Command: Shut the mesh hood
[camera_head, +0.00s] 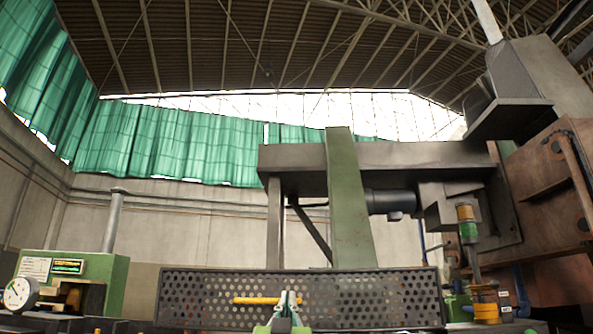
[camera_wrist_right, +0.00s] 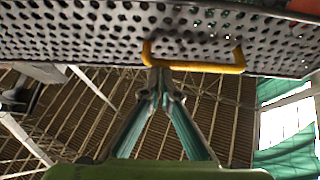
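The mesh hood (camera_head: 375,299) shows in the head view as a dark perforated metal panel, low in the middle, facing me. Its yellow bar handle (camera_head: 262,300) runs level across it. My right gripper (camera_head: 288,299) is in front of the panel near the handle's right end. In the right wrist view, the mesh (camera_wrist_right: 90,32) fills the top and the handle (camera_wrist_right: 205,67) hangs along its lower edge. The right fingertips (camera_wrist_right: 161,84) are together at the handle's left end, not closed around the bar; I cannot tell whether they touch it. My left gripper is out of view.
A green post (camera_head: 348,205) and dark beam stand behind the hood. A green cabinet (camera_head: 112,280) and a dial gauge (camera_head: 21,292) are at left. Rusty furnace bodywork (camera_head: 545,195) and a yellow-and-green fitting (camera_head: 467,225) are at right, close to the hood's side.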

